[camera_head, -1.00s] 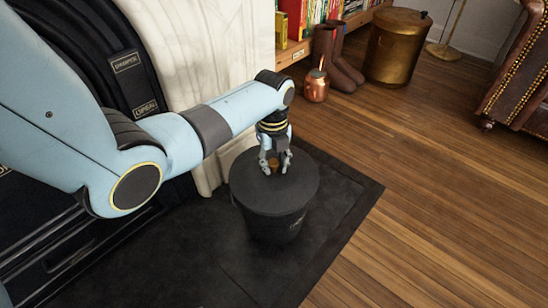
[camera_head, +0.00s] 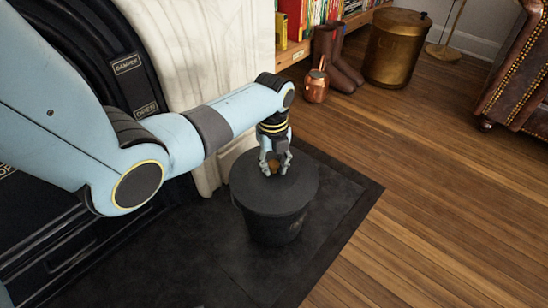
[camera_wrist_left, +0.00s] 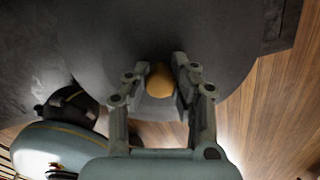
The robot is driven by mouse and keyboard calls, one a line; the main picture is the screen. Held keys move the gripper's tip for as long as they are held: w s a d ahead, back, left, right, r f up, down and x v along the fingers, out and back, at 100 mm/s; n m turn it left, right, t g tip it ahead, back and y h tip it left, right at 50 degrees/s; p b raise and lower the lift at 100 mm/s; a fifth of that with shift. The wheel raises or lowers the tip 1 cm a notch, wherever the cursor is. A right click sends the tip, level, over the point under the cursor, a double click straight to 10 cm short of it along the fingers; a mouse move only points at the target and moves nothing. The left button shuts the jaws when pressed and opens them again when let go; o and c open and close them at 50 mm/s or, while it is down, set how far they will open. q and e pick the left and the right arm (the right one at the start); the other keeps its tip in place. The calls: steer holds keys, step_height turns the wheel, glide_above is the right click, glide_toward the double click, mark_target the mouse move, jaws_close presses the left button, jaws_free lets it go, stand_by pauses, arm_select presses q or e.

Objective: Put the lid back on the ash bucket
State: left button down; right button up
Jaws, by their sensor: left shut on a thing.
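The black ash bucket (camera_head: 275,228) stands on the dark hearth slab. Its round black lid (camera_head: 295,192) lies over the bucket's top and looks about level; whether it is fully seated I cannot tell. The lid has a brown wooden knob (camera_head: 273,166). My left gripper (camera_head: 275,167) points down over the lid and is shut on the knob. In the left wrist view the knob (camera_wrist_left: 160,80) sits between the two fingers, with the dark lid (camera_wrist_left: 215,45) behind it. My right gripper is not in view.
The dark hearth slab (camera_head: 335,210) has free room around the bucket. The white marble surround (camera_head: 205,60) and black fireplace (camera_head: 95,45) stand behind my left arm.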

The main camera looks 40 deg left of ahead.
arm_select(q)
steer(key=c, duration=0.6)
jaws_free()
steer(key=shift+o, duration=0.2)
steer(key=shift+r+p, duration=3.35)
steer(key=shift+r, duration=0.15)
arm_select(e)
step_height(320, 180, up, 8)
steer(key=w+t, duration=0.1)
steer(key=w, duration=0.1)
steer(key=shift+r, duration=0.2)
arm_select(q)
jaws_close()
